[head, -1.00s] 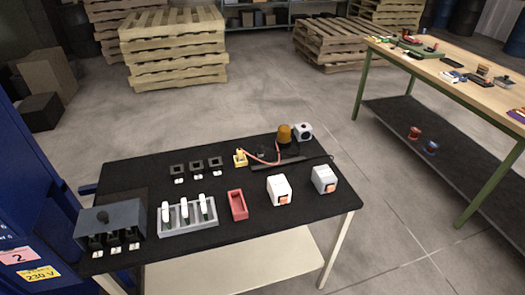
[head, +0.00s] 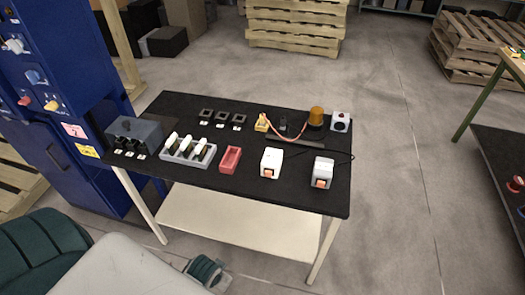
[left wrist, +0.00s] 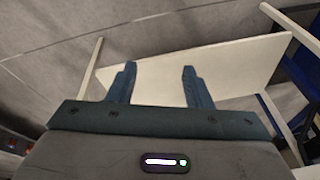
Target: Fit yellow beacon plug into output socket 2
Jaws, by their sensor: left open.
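The yellow beacon plug (head: 262,122) stands near the back of the black table, joined by a red cord to the orange beacon (head: 316,116). A grey box (head: 140,130) with several dark openings and small white labels stands at the table's left end. Three dark square frames (head: 222,116) with white tags stand at the back. The labels are too small to read, so I cannot tell which is output socket 2. My left gripper (left wrist: 158,70) is open and empty, with a pale shelf beyond its fingers, away from the plug. My right gripper is not in view.
A grey rack with white-topped parts (head: 188,152), a red tray (head: 230,160) and two white boxes with orange switches (head: 271,162) sit along the table (head: 290,195). A blue cabinet (head: 50,110) stands at left.

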